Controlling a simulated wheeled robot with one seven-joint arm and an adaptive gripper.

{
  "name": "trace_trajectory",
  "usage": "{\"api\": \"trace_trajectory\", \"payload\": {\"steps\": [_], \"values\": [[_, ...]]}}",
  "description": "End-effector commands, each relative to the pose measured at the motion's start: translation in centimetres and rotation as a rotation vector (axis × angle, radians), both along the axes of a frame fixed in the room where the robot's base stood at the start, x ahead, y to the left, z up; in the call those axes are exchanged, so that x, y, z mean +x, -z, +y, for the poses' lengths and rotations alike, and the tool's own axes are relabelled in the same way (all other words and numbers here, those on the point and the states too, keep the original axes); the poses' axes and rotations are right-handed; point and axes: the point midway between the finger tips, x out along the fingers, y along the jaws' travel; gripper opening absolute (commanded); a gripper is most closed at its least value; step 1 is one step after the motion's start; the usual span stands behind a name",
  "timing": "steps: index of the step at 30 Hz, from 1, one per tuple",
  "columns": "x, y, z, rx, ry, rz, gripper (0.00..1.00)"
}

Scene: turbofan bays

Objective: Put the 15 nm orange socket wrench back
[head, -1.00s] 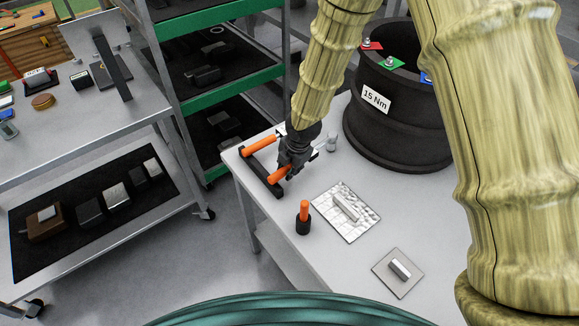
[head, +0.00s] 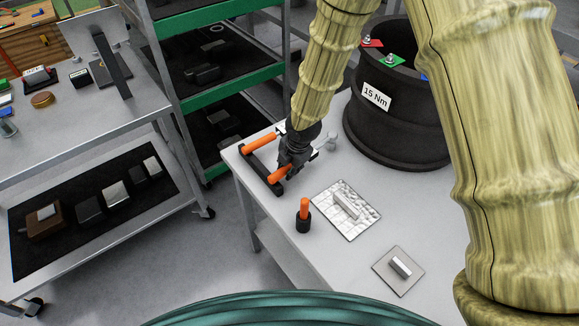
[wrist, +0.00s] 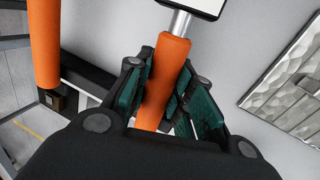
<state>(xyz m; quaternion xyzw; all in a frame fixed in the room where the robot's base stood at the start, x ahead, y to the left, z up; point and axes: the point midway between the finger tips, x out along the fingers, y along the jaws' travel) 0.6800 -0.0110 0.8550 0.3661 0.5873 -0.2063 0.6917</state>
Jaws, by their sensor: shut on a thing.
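My gripper (head: 287,165) is shut on an orange-handled socket wrench (head: 277,176), low over the left end of the white table. In the wrist view the orange handle (wrist: 168,62) lies between the green-padded fingers, and a silver shaft leads to a white tag with no readable text. A black rack (head: 262,172) sits at the table's left edge, beside and partly under the held handle. I cannot tell whether the handle touches it. A second orange handle (head: 260,143) lies at the rack's far end; it also shows in the wrist view (wrist: 44,45).
An orange-handled tool (head: 304,209) stands in a black holder near the front edge. A textured metal plate (head: 345,210) and a smaller plate (head: 398,271) lie to the right. A black drum (head: 395,125) labelled 15 Nm stands behind. A green-edged shelf (head: 225,90) is left.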

Motion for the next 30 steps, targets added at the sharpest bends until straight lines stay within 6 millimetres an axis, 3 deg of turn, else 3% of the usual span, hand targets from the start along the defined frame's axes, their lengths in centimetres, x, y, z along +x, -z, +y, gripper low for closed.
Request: {"api": "trace_trajectory", "payload": {"steps": [5, 6, 9, 20, 26, 30], "values": [[0.0, 0.1, 0.0, 0.001, 0.001, 0.001, 0.00], [-0.1, 0.1, 0.0, 0.000, 0.001, 0.002, 0.30], [-0.1, 0.1, 0.0, 0.000, 0.001, 0.002, 0.48], [-0.1, -0.1, 0.0, 0.000, 0.001, 0.002, 0.48], [-0.4, -1.8, -0.3, 0.002, 0.003, 0.000, 0.48], [-0.9, -4.0, -0.6, 0.002, 0.002, -0.001, 0.48]]}}
